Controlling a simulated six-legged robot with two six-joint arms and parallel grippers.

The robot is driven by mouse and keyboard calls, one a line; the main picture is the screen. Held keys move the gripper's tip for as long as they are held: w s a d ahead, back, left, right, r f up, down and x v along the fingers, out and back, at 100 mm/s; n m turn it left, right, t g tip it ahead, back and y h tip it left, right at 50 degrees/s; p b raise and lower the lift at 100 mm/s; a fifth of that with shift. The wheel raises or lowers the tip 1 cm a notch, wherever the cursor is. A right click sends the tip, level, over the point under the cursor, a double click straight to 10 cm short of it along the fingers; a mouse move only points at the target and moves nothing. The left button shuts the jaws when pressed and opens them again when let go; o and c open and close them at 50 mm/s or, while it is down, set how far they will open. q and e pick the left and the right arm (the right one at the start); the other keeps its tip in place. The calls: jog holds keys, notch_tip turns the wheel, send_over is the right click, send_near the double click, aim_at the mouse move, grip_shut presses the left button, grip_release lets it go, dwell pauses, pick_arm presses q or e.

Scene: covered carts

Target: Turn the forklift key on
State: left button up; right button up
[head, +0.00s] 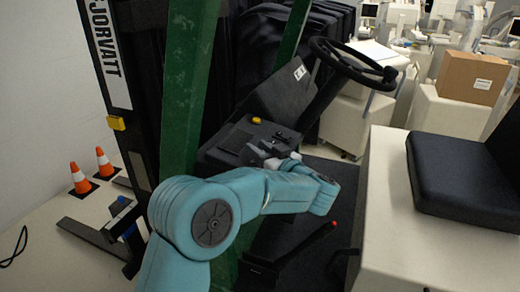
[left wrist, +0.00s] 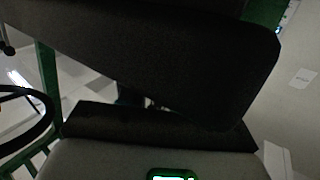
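The forklift's dark console (head: 238,143) stands below the steering wheel (head: 352,64) in the head view. It carries a yellow button (head: 256,120) and small dark controls (head: 282,138). I cannot make out the key; it is too small or hidden by my arm. My teal left arm reaches across in front of the console. My left gripper (head: 268,156) is a small grey shape at the console's near right edge, partly covered by the arm; its opening and any contact are unclear. The left wrist view shows the steering wheel (left wrist: 22,118) at its left edge. My right gripper is out of view.
Green posts (head: 188,80) and the mast (head: 115,60) stand left of the console. A black seat (head: 462,180) on a pale body is at right. A red-tipped lever (head: 332,225) stands low by my arm. Orange cones (head: 80,178) are on the floor at left.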

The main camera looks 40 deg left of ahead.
pick_arm(q)
jog(key=shift+w, duration=0.1)
grip_shut()
jog(key=m+t+h, duration=0.1)
jog(key=m+t, duration=0.1)
jog(key=m+t+h+p, duration=0.1)
jog(key=t, duration=0.1)
jog(key=shift+w+m+h, duration=0.2)
jog(key=shift+m+h, duration=0.1)
jog(key=shift+m, duration=0.1)
jog(key=shift+w+d+m+t+h, duration=0.15)
jog(key=shift+m+t+h, duration=0.45)
jog(key=shift+m+t, duration=0.05)
jog(key=shift+w+d+m+t+h, duration=0.1)
jog(key=shift+d+m+t+h, duration=0.05)
jog(key=shift+m+t+h, duration=0.5)
grip_release()
jog(key=shift+f, duration=0.1)
